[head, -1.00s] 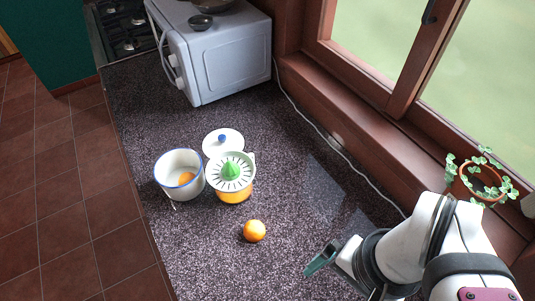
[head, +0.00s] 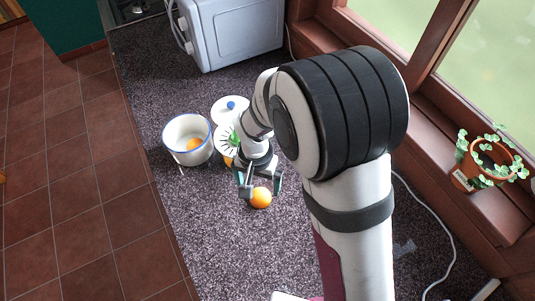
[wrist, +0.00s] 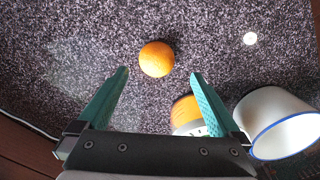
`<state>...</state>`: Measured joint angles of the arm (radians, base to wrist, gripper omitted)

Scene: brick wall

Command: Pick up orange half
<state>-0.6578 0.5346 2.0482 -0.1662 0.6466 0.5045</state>
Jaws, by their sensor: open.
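The orange half (head: 260,198) is a round orange piece lying on the dark speckled counter, its rounded side showing. In the wrist view the orange half (wrist: 156,59) lies just beyond the fingertips, roughly centred between them. My gripper (head: 261,182) is open and empty, close above and beside it. Its two green fingers are spread wide in the wrist view (wrist: 160,74). I see no contact with the orange half.
The juicer (head: 227,141) stands right behind my gripper, mostly hidden by my arm. A white blue-rimmed pot (head: 188,152) with an orange piece (head: 194,144) inside stands left, its lid (head: 222,112) behind. A potted plant (head: 466,172) is on the sill. Counter in front is clear.

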